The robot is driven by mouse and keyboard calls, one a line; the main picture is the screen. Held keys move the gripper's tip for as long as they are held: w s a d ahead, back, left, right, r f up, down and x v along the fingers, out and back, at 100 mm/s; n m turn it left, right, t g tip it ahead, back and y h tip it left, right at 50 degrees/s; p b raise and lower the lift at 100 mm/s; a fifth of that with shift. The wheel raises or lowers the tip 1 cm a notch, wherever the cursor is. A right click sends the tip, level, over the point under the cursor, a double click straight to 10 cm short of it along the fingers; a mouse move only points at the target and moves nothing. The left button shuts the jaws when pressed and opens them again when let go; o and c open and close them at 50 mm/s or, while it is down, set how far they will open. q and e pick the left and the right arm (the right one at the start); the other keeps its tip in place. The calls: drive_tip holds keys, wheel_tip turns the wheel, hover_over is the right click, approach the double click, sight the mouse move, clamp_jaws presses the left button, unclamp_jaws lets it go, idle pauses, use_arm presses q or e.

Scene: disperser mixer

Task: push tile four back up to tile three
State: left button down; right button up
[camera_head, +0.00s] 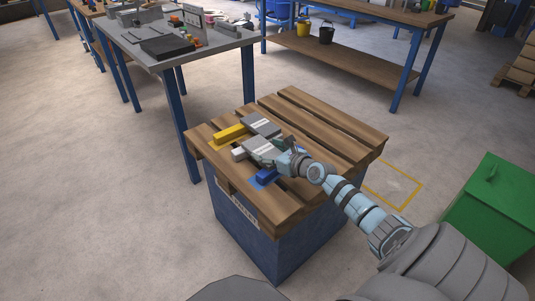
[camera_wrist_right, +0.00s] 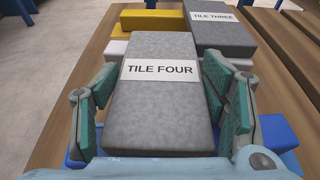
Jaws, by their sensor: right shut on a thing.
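Tile four (camera_wrist_right: 158,105), a grey slab with a white "TILE FOUR" label, lies lengthwise between the teal finger pads of my right gripper (camera_wrist_right: 160,88). The gripper is shut on it, one finger on each side. I cannot tell whether the tiles touch. My left gripper is out of view.
The slats to the right are clear. A grey-topped table (camera_head: 200,60) and green bin (camera_head: 492,205) stand nearby.

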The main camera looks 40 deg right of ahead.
drive_tip(key=o, duration=1.7)
